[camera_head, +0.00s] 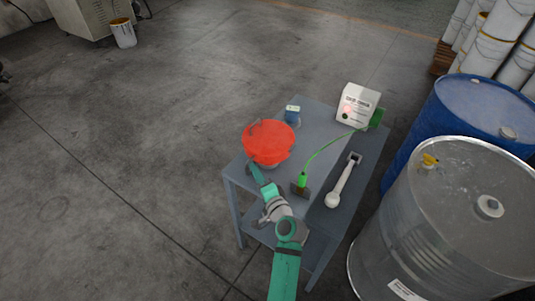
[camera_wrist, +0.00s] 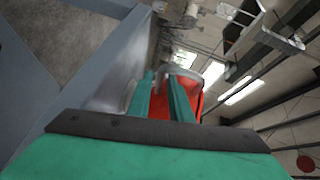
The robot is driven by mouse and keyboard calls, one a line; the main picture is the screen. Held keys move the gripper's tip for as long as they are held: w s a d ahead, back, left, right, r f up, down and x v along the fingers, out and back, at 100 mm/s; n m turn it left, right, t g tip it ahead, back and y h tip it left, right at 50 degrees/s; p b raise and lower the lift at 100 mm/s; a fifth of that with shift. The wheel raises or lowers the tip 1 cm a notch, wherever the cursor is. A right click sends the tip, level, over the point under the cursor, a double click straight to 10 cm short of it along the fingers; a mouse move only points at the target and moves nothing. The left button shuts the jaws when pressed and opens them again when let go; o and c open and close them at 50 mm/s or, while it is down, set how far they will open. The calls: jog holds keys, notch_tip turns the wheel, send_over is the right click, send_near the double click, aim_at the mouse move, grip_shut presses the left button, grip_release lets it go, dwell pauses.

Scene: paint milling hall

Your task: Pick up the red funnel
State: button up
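The red funnel (camera_head: 268,140) sits on the left part of the grey table, its wide red bowl facing up. A thin dark handle-like arc shows at its left edge. My gripper (camera_head: 254,170) reaches in low at the funnel's near left side. In the wrist view the two green fingers of my gripper (camera_wrist: 161,80) stand apart. Red of the funnel (camera_wrist: 195,85) shows between and beyond them, with a grey curved piece near the tips. I cannot tell whether the fingers touch the funnel.
A steel drum (camera_head: 440,215) and a blue drum (camera_head: 480,105) stand close right. Floor left is clear.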

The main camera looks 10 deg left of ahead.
grip_shut()
jog(key=shift+r, duration=0.1)
jog(key=shift+r, duration=0.1)
